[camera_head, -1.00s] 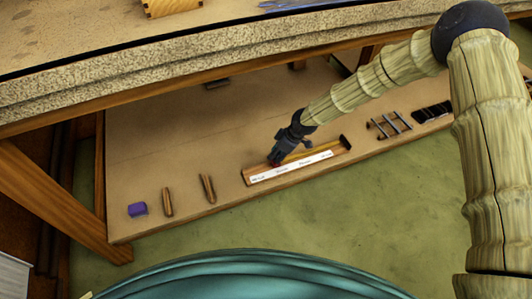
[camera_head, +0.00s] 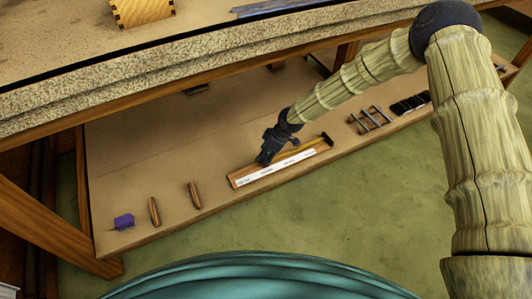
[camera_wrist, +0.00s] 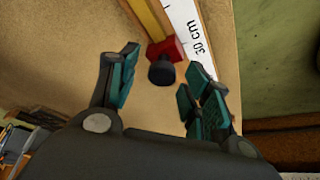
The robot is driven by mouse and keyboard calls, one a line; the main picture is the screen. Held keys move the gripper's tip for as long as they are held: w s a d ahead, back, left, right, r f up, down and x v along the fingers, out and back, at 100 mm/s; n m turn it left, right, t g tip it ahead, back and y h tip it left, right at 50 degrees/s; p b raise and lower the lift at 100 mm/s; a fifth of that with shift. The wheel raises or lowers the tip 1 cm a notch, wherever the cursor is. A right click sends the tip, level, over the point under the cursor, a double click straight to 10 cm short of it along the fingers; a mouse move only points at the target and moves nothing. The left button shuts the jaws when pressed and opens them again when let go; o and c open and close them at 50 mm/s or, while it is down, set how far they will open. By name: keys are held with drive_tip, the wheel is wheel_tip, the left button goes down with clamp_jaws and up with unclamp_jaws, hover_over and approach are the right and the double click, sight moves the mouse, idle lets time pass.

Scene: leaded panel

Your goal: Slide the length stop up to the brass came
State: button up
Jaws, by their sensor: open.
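The length stop (camera_wrist: 166,52) is a red block with a dark round knob, beside the white scale strip (camera_wrist: 187,22) near its "30 cm" mark in the wrist view. A yellow strip (camera_wrist: 146,14), which may be the brass came, runs along the scale and meets the stop's far side; I cannot tell whether they touch. In the head view the wooden gauge (camera_head: 234,182) carries the scale, and my gripper hides the stop. My gripper (camera_head: 264,161) is open over the gauge's left half. In the wrist view its fingers (camera_wrist: 163,66) stand apart on either side of the knob.
The gauge lies on a low brown shelf (camera_head: 140,160) under a speckled bench top (camera_head: 200,65). A purple block (camera_head: 123,221) and two short wooden pieces (camera_head: 154,211) lie left of it. A metal rack (camera_head: 370,120) and dark pieces (camera_head: 410,103) lie right. Green floor is in front.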

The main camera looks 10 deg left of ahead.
drive_tip(key=v, duration=1.2)
drive_tip(key=shift+a, duration=0.1)
drive_tip(key=s+d+f+m+g, duration=0.1)
drive_tip(key=s+d+f+m, duration=0.35)
drive_tip(key=s+f, duration=0.55)
drive_tip(key=s+d+f+m, duration=0.4)
drive_tip(key=s+d+f, duration=0.1)
drive_tip(key=s, duration=0.9)
drive_tip(key=s+d+f+m+h, duration=0.3)
drive_tip(key=s+d+m, duration=0.5)
drive_tip(key=s+d, duration=0.95)
wheel_tip(320, 180, up, 31)
drive_tip(key=h+p, duration=0.1)
drive_tip(key=p, duration=2.8)
drive_tip(key=shift+s+h, duration=0.3)
drive_tip(key=shift+s, duration=0.15)
drive_tip(key=shift+a, duration=0.15)
